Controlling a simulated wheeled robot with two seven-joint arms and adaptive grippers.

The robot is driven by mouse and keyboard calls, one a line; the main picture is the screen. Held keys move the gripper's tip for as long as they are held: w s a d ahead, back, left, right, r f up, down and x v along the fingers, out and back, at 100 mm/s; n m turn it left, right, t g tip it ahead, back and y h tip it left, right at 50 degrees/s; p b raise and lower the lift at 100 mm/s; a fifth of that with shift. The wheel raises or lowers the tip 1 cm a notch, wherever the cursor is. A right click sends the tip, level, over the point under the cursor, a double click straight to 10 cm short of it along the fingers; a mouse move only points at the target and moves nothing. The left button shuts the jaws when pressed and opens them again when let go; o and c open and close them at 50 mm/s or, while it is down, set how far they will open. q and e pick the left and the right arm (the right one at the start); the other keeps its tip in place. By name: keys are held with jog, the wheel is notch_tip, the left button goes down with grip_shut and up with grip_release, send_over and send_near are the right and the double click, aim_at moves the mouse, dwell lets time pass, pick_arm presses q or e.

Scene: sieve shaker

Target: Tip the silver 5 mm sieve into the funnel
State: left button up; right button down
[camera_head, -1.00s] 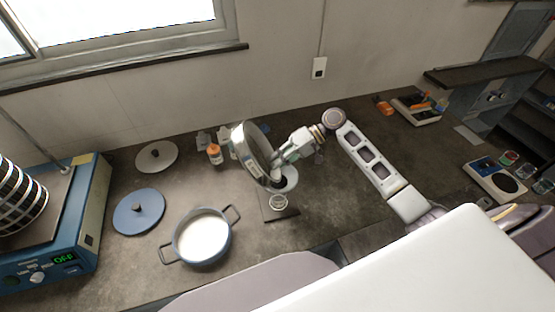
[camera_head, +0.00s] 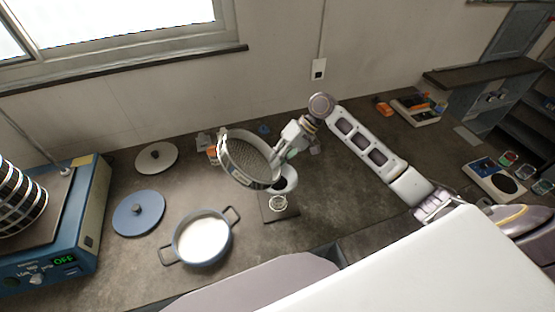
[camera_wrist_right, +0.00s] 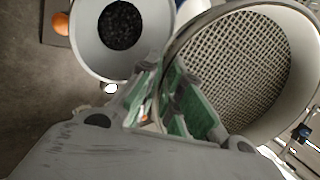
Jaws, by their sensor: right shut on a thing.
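The silver sieve (camera_head: 224,150), a round metal ring with a mesh floor, is held tilted above the bench and just left of the funnel in the head view. My right gripper (camera_head: 282,155) is shut on its rim. In the right wrist view the sieve (camera_wrist_right: 240,65) shows a bare mesh, and the green-padded fingers (camera_wrist_right: 165,95) are at its edge. The pale funnel (camera_head: 288,182) stands beside the sieve; in the wrist view the funnel (camera_wrist_right: 88,45) has dark granules at its bottom. My left gripper is not in view.
A glass beaker (camera_head: 279,204) stands below the funnel on a dark stand base (camera_head: 285,215). The blue shaker (camera_head: 95,205) stands far left.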

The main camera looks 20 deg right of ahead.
jog(key=shift+r+g+h, duration=0.15)
jog(key=shift+r+h, duration=0.25)
jog(key=shift+h, duration=0.6)
jog(key=shift+r+g+h, duration=0.15)
jog(key=shift+r+h, duration=0.2)
jog(key=shift+h, duration=0.65)
jog(key=shift+r, duration=0.1)
jog(key=shift+r+g+h, duration=0.2)
jog(key=shift+r+h, duration=0.15)
jog(key=shift+h, duration=0.65)
jog(key=shift+r+g+h, duration=0.2)
jog(key=shift+r+h, duration=0.1)
jog(key=shift+h, duration=0.7)
jog(key=shift+f, duration=0.1)
